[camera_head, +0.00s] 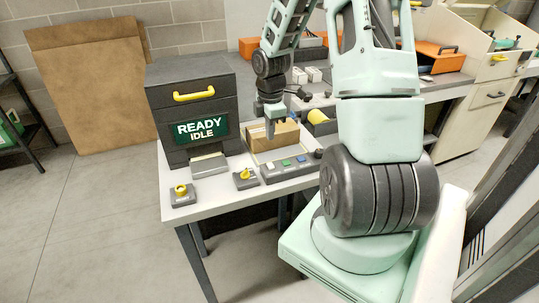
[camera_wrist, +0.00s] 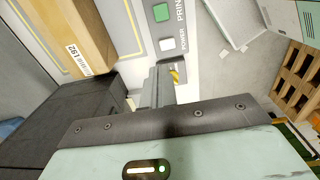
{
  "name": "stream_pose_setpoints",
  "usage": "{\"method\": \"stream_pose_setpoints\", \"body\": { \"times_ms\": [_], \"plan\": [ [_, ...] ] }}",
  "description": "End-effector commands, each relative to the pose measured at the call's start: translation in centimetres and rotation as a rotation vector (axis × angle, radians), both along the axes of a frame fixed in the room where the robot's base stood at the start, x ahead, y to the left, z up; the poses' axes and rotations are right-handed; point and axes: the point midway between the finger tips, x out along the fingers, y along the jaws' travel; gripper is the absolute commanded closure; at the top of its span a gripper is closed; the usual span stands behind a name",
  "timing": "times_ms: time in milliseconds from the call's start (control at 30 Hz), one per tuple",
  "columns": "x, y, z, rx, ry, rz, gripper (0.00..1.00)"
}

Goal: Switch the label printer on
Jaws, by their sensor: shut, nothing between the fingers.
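A dark grey machine (camera_head: 193,95) with a yellow handle stands on the left of the table; its green screen (camera_head: 200,130) reads "READY IDLE". A low grey control panel (camera_head: 289,165) with coloured buttons lies in front of the cardboard box. In the wrist view, it shows a green button (camera_wrist: 161,12) and a white button (camera_wrist: 167,44), lettered "PRIN…" and "POWER". My gripper (camera_head: 270,134) is shut and empty, above the box and panel in the head view. Its fingertips (camera_wrist: 165,70) appear close to the white button in the wrist view; I cannot tell whether they touch.
The cardboard box (camera_head: 274,137) stands behind the panel. A yellow knob on a grey base (camera_head: 245,178) and a yellow button box (camera_head: 182,193) sit near the table's front edge. A yellow roll (camera_head: 318,117) lies to the right. A large cardboard sheet (camera_head: 88,85) leans on the wall.

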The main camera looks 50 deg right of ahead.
Motion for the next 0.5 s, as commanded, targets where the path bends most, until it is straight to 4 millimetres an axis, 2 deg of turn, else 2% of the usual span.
{"method": "stream_pose_setpoints", "body": {
  "times_ms": [33,200,400,500],
  "plan": [
    [0.0,0.2,-1.2,0.004,0.005,0.003,1.00],
    [0.1,0.1,-4.7,0.004,0.005,0.003,1.00],
    [0.1,0.0,-7.8,0.002,0.003,0.002,1.00],
    [0.2,0.0,-8.7,0.002,0.003,0.002,1.00]
  ]
}}
